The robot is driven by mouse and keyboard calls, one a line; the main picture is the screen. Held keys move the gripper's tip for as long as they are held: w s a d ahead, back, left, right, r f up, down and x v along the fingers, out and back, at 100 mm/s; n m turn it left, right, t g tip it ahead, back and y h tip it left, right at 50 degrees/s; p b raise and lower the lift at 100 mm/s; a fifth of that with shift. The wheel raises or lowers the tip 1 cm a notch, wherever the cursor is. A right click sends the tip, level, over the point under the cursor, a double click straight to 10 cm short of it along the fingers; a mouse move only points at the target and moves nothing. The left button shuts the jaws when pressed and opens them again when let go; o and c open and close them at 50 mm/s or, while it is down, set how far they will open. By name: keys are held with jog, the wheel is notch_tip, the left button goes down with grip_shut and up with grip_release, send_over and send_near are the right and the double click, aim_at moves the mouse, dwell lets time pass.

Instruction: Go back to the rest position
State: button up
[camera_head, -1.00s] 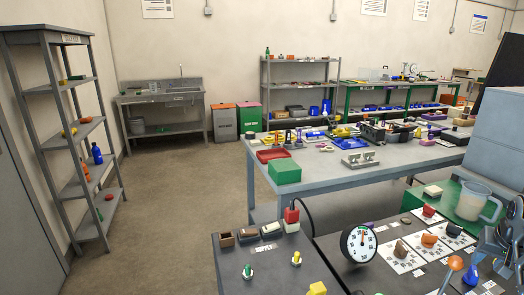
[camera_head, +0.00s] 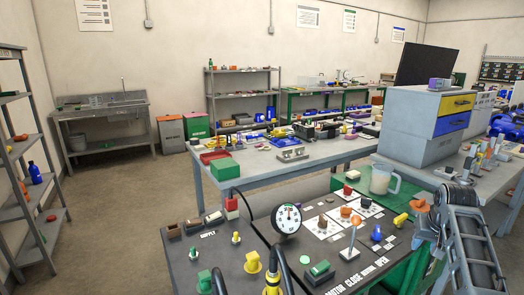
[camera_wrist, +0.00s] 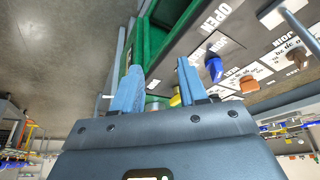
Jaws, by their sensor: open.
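My gripper (camera_wrist: 158,80) shows in the wrist view with its two blue-grey fingers apart and nothing between them. Its fingers point at the green side of the dark cart panel, near a panel edge lettered OPEN. A blue knob (camera_wrist: 214,67) on that panel shows to the right of the fingers. In the head view my arm stands at the lower right, beside the control cart (camera_head: 185,262). I cannot make out the fingertips there.
The cart bears a round dial gauge (camera_head: 287,218), an orange-topped lever (camera_head: 354,232) and several coloured knobs. A long grey table (camera_head: 335,155) stands behind it. A grey cabinet with yellow and blue drawers (camera_head: 425,120) is at the right. Open floor (camera_head: 120,195) lies at the left.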

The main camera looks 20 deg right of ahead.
jog(key=s+a+f+n+t, duration=0.2)
jog(key=a+f, duration=0.5)
jog(key=a, duration=0.4)
jog(key=s+a+f+n+t, duration=0.1)
jog(key=s+a+f+t, duration=0.15)
jog(key=a+f, duration=0.55)
jog(key=s+a+r+n, duration=0.1)
jog(key=s+a, duration=0.5)
jog(key=a, duration=0.5)
jog(key=s+a+r+n+t, duration=0.35)
jog(key=s+a+r, duration=0.25)
jog(key=s+a, duration=0.5)
jog(key=s+a+r+n+t+y, duration=0.1)
jog(key=s+a+r+t, duration=0.1)
jog(key=s+r, duration=0.4)
jog(key=s+a+r+t+y, duration=0.2)
jog(key=s+r, duration=0.4)
jog(key=r, duration=0.4)
jog(key=shift+s+a+r+n, duration=0.25)
jog(key=shift+s+r+n, duration=0.1)
